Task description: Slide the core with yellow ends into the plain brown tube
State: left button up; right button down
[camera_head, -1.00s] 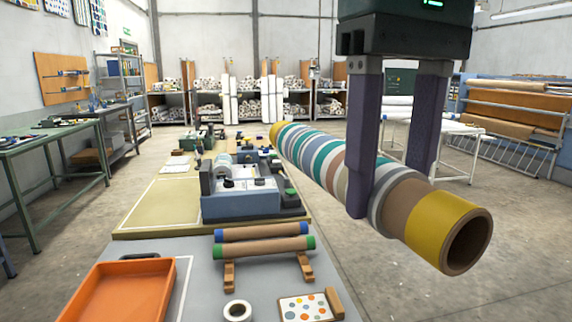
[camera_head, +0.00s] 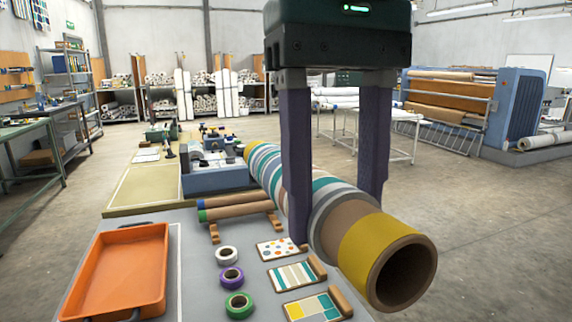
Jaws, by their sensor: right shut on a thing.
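The core with yellow ends (camera_head: 365,245) is a hollow roll with white, teal, grey and tan stripes. It slants from the far left to the near right, its open brown end facing me. My right gripper (camera_head: 336,212) is shut on it, one finger on each side, and holds it above the table's right edge. The far yellow end (camera_head: 249,149) shows beside the blue machine. I see no plain brown tube without coloured ends. My left gripper is not in view.
A green-ended core (camera_head: 235,210) and a blue-ended core (camera_head: 232,196) lie on wooden rests. An orange tray (camera_head: 160,275), tape rolls (camera_head: 232,279) and pattern cards (camera_head: 292,274) lie on the grey table.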

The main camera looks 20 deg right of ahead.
jog(key=w+a+r+m+g+y+p, duration=0.1)
jog(key=a+r+m+y, duration=0.1)
jog(key=a+m+y, duration=0.6)
jog(key=w+a+r+m+g+y+p, duration=0.1)
jog(key=a+r+m+g+y+p, duration=0.15)
jog(key=a+m, duration=0.55)
jog(key=w+d+f+m+t+y+b, duration=0.1)
jog(key=w+d+f+m+t+b, duration=0.1)
jog(key=f+m+t, duration=0.3)
jog(key=w+d+f+m+t+y+b, duration=0.1)
jog(key=f+m+t, duration=0.4)
jog(key=f+t, duration=0.6)
jog(key=shift+w+d+m+t+b, duration=0.45)
jog(key=shift+w+d+t, duration=0.4)
jog(key=shift+d, duration=0.35)
jog(key=shift+f, duration=0.15)
jog(key=shift+f+b, duration=1.55)
jog(key=shift+f, duration=0.15)
jog(key=shift+f, duration=0.1)
